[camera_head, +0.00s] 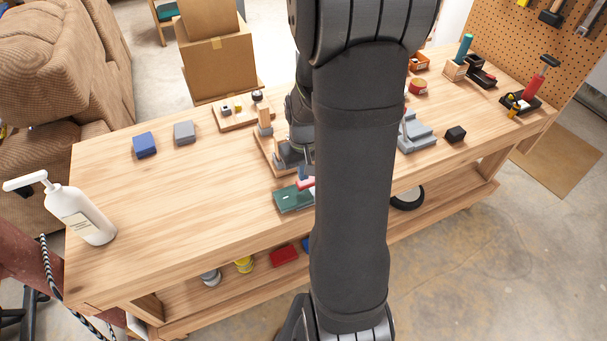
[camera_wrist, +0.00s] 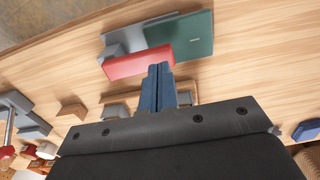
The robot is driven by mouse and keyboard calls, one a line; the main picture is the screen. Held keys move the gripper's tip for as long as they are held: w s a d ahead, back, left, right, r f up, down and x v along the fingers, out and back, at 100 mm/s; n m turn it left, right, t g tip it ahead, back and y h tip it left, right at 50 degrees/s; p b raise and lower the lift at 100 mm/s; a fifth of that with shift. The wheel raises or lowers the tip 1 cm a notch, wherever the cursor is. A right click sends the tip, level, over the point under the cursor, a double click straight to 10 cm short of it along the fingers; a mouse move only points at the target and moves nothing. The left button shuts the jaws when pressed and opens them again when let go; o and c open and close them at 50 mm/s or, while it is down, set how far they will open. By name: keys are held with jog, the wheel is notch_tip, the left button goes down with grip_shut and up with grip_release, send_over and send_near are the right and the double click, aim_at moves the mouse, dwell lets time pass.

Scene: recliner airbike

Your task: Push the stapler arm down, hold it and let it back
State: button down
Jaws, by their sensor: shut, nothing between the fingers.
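The stapler shows as a green base plate (camera_head: 290,199) with a red arm (camera_head: 306,183) near the front edge of the workbench, partly hidden behind my arm. In the wrist view the red arm (camera_wrist: 138,63) lies slightly tilted in the picture, beside the green base (camera_wrist: 193,35) and a grey part (camera_wrist: 128,38). My gripper (camera_wrist: 158,70) is shut and empty, its blue fingertips together at the lower edge of the red arm in the picture. In the head view my gripper (camera_head: 304,171) is just above the red arm. Whether they touch, I cannot tell.
The wooden workbench (camera_head: 190,215) is clear at left front. Blue (camera_head: 145,145) and grey (camera_head: 184,132) blocks and a white pump bottle (camera_head: 82,215) stand left. A wooden fixture (camera_head: 265,150) is close behind my gripper. A grey stepped block (camera_head: 416,135) stands right.

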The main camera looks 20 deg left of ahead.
aim_at(301, 185)
jog(key=shift+f, duration=0.9)
jog(key=shift+s+a+f, duration=0.15)
jog(key=shift+f, duration=0.3)
jog(key=shift+s+a+f, duration=0.1)
jog(key=shift+s+f, duration=0.05)
jog(key=shift+f, duration=0.3)
jog(key=shift+s+f, duration=0.1)
jog(key=shift+s, duration=0.05)
jog(key=shift+a+r, duration=0.1)
jog(key=shift+r, duration=0.3)
notch_tip(301, 185, up, 14)
jog(key=s+a, duration=0.1)
jog(key=shift+a+f, duration=0.15)
jog(key=shift+a, duration=0.1)
jog(key=shift+s+f, duration=0.1)
